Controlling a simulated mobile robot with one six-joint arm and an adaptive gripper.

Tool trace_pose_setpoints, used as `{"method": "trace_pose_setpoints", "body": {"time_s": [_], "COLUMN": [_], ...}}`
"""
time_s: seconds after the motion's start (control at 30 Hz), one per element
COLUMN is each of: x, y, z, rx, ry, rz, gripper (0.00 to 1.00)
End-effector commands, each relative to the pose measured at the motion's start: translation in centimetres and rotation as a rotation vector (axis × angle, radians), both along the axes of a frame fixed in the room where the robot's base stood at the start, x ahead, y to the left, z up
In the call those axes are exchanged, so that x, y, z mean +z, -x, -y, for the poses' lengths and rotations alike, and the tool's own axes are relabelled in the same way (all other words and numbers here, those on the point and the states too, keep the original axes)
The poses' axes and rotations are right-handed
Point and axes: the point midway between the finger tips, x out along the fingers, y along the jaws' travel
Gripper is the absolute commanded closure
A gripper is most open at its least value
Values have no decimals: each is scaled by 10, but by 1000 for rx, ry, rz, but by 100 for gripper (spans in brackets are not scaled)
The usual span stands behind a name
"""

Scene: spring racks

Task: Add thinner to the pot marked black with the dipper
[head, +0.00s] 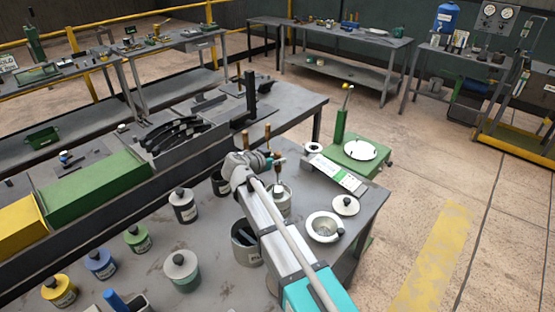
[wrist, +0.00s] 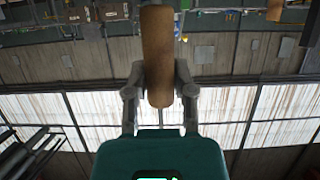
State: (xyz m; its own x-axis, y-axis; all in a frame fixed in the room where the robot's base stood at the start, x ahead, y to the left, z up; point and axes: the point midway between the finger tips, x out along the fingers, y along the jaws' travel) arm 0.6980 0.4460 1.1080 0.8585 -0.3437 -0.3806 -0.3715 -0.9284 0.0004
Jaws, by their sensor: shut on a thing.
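My gripper (head: 276,162) is shut on a brown wooden handle (wrist: 157,60), which I take to be the dipper's; its bowl is not clearly visible. It is above the right part of the bench, over a pale labelled can (head: 283,207) partly hidden by my arm. A dark lidded pot (head: 183,207) with a pale label stands left of it. A grey open container (head: 241,250) stands in front, partly behind my arm. Labels are too small to read.
Lidded yellow (head: 59,290), blue (head: 101,264), green (head: 137,238) and white-topped (head: 182,269) pots stand at left. A green scale (head: 361,152) and a flat panel (head: 338,174) are beyond the open pot. Green (head: 95,195) and yellow (head: 22,229) boxes line the back edge.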

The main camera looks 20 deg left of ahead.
Motion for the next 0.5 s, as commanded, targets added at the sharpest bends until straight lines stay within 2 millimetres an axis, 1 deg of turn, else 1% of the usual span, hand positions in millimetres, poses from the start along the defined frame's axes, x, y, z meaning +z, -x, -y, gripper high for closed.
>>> {"method": "trace_pose_setpoints", "body": {"time_s": [0.03, 0.5], "x": [5, 24], "y": [0, -1], "z": [0, 1], "rx": [0, -1], "ry": [0, 1], "rz": [1, 1], "gripper": [100, 100]}}
